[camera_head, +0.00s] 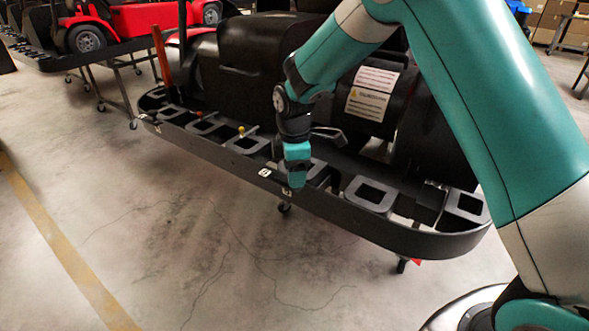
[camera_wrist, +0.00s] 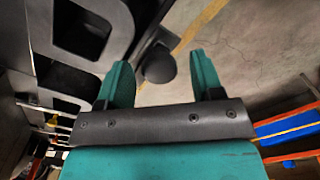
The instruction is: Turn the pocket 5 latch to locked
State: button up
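My gripper (camera_head: 296,180) is at the front rim of the black kart stand (camera_head: 215,152), by the middle pockets. In the wrist view its two teal fingers (camera_wrist: 160,62) are spread apart. A dark round knob (camera_wrist: 159,68) on a short black arm shows between the fingertips, with visible gaps on both sides. It looks like a pocket latch, but I cannot read its number or whether it is locked. In the head view my gripper hides this knob. Grey square pocket frames (camera_head: 370,193) line the stand, and small white marks (camera_head: 264,172) sit on the rim.
A large black kart body with a white label (camera_head: 371,93) stands behind the pockets, close to my arm. A yellow-tipped peg (camera_head: 241,131) and a red upright handle (camera_head: 161,55) rise from the stand. A red kart (camera_head: 88,38) is at the back left. The floor in front is clear.

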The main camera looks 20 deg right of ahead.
jog(key=c, duration=0.8)
jog(key=shift+c, duration=0.2)
jog(key=shift+m, duration=0.3)
jog(key=m+p, duration=0.1)
jog(key=m, duration=0.2)
jog(key=shift+r+m, duration=0.1)
jog(key=shift+m, duration=0.2)
jog(key=m+p, duration=0.1)
jog(key=m, duration=0.3)
jog(key=shift+m, duration=0.3)
jog(key=m+p, duration=0.1)
jog(key=m, duration=0.3)
jog(key=shift+m, duration=0.3)
jog(key=shift+m+p, duration=0.4)
jog(key=shift+m, duration=1.8)
jog(key=shift+w, duration=0.1)
